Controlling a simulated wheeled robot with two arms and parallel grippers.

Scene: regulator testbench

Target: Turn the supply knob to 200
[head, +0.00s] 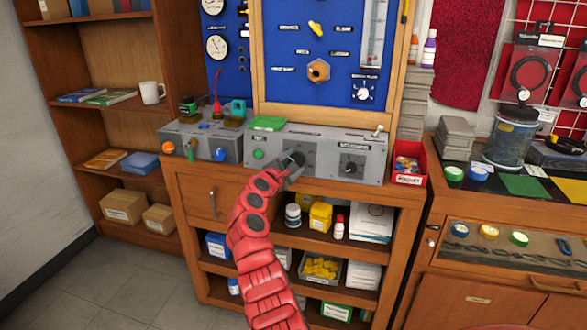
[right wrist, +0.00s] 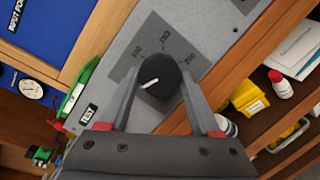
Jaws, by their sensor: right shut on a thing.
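The grey control box (head: 320,135) sits on the wooden bench and carries two dark dial plates. The black round knob with a white pointer mark, taken as the supply knob (right wrist: 160,76), is on the left plate. My right gripper (head: 293,162) is at this knob, its two fingers (right wrist: 158,100) closed on either side of it. In the right wrist view the pointer mark lies toward the picture's lower left. In the head view my gripper partly hides the knob. My left gripper is not in view.
A second knob (head: 352,165) is on the box's right plate. A green button (head: 258,154) is at its left end, and a green item (head: 268,123) lies on top. Another grey box (head: 200,138) stands to the left, a red bin (head: 409,163) to the right.

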